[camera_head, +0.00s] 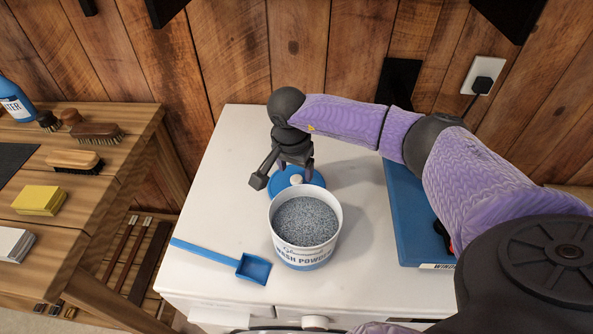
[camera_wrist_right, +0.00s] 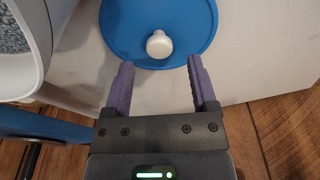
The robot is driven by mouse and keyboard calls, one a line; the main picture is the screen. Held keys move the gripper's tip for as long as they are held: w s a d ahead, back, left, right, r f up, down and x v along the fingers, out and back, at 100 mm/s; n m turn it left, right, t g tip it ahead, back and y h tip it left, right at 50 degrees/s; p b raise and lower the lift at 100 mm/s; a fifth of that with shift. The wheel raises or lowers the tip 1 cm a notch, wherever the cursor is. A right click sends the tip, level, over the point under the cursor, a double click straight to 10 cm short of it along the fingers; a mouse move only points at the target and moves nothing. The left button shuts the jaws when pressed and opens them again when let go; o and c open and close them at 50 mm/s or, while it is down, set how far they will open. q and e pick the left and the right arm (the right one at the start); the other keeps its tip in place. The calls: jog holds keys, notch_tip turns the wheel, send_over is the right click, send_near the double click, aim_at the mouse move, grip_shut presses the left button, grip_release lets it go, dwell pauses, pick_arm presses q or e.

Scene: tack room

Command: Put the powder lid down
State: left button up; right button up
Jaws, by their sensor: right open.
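The powder lid (camera_head: 313,185) is a round blue disc with a white knob. It lies on the white top, just behind the wash powder tub (camera_head: 303,240), which partly hides it in the head view. The tub is open and full of grey-blue powder. My right gripper (camera_head: 296,168) is over the lid. In the right wrist view my right gripper (camera_wrist_right: 159,80) is open, its two purple fingers apart, with the lid (camera_wrist_right: 190,25) and its white knob (camera_wrist_right: 159,44) just beyond the fingertips, untouched. My left gripper is not in view.
A blue box (camera_head: 408,225) stands right, beneath my right arm. A wooden bench (camera_head: 100,180) at left holds brushes, a yellow sponge (camera_head: 39,199) and a blue bottle (camera_head: 15,100).

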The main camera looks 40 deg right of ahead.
notch_tip(320, 180, up, 10)
jog(key=a+p, duration=0.1)
jog(key=shift+s+a+p, duration=0.15)
jog(key=shift+s+p, duration=0.2)
jog(key=shift+f, duration=0.15)
